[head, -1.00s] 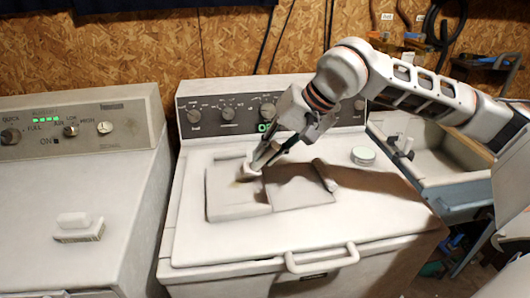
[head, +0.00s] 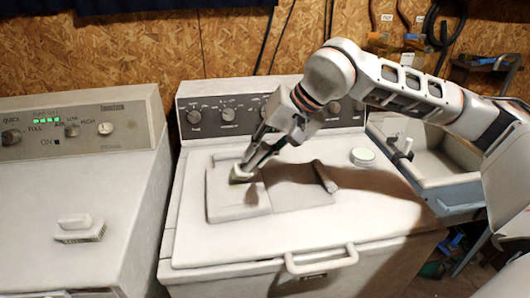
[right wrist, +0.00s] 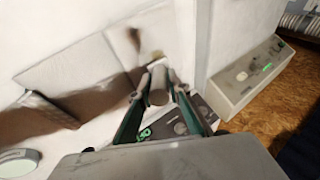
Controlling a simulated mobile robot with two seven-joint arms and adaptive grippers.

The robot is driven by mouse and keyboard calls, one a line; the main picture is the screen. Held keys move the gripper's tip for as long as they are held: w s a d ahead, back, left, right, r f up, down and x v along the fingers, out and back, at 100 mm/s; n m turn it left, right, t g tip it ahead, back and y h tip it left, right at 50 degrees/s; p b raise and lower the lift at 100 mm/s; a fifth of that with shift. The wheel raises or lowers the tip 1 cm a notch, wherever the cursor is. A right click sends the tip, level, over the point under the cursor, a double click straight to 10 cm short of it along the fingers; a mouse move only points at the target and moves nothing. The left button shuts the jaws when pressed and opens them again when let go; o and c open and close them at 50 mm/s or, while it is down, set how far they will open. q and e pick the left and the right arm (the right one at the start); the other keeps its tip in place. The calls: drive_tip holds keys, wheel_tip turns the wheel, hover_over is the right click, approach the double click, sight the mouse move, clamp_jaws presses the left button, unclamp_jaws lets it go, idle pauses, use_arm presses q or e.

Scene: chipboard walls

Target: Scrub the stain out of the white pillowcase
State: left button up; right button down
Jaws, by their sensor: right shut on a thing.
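The white pillowcase (head: 238,204) lies on the lid of the right-hand machine; it also shows in the right wrist view (right wrist: 75,65). A dark brownish stain (right wrist: 133,38) shows on the cloth in the right wrist view, just beyond the fingertips. My right gripper (head: 247,168) is shut on a small pale rounded object (right wrist: 158,88), held low at the pillowcase's left part. The object seems to touch the cloth and hides the stain in the head view. I cannot tell what the object is. My left gripper is not in view.
A white brush (head: 80,230) lies on the left machine's top. A round green-topped tin (head: 362,156) stands on the right machine (head: 350,225), right of the pillowcase. A sink (head: 440,170) stands at right.

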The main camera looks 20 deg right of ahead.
idle(0.3)
drive_tip(key=shift+w+a+r, duration=0.15)
drive_tip(key=shift+a, duration=0.5)
drive_tip(key=shift+d, duration=0.1)
drive_tip(key=shift+s+d+r, duration=0.1)
drive_tip(key=shift+s+d, duration=0.1)
drive_tip(key=shift+d, duration=0.5)
drive_tip(key=shift+s+d, duration=0.15)
drive_tip(key=shift+d, duration=0.55)
drive_tip(key=shift+d, duration=0.1)
drive_tip(key=shift+s+d+r+p, duration=0.15)
drive_tip(key=shift+d+p, duration=0.15)
drive_tip(key=shift+d, duration=0.25)
